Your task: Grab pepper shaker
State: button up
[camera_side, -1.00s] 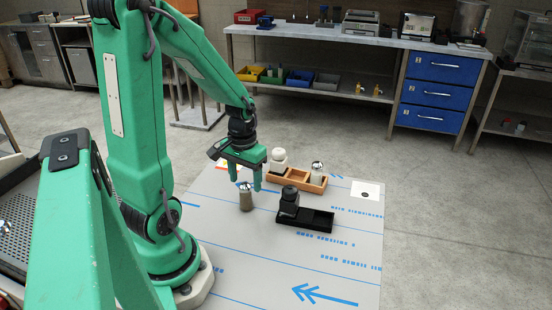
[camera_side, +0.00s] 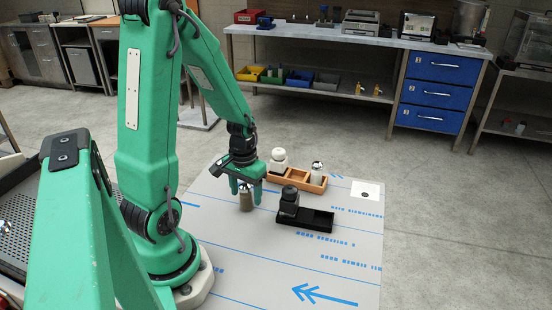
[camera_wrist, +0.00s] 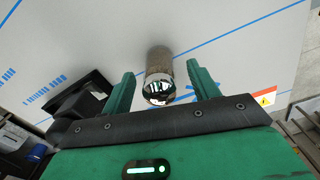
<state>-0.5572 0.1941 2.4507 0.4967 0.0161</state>
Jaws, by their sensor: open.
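The pepper shaker (camera_side: 246,201) stands upright on the pale board, with a brownish body; its shiny metal top (camera_wrist: 159,93) shows in the wrist view. My gripper (camera_side: 246,190) is lowered over it in the side view, its fingers on either side of the shaker's upper part. In the wrist view the two green fingers (camera_wrist: 162,82) are open, with the shaker between them and a visible gap on each side. The shaker's top is partly hidden by the gripper in the side view.
A wooden tray (camera_side: 289,178) holds a white-bodied container (camera_side: 279,160) and a metal-topped shaker (camera_side: 317,172). A black tray (camera_side: 318,222) holds a dark container (camera_side: 289,200), close to the right of my gripper. The front of the board (camera_side: 270,265) is clear.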

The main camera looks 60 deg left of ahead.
jog(key=shift+c, duration=0.2)
jog(key=c, duration=1.1)
jog(key=shift+r, duration=0.15)
jog(key=shift+r, duration=1.9)
jog(key=d+r, duration=0.2)
jog(key=d, duration=0.2)
jog(key=d+r, duration=0.2)
jog(key=d, duration=0.1)
jog(key=d+r, duration=0.3)
jog(key=d, duration=0.1)
jog(key=shift+w+d, duration=0.1)
jog(key=shift+d, duration=0.2)
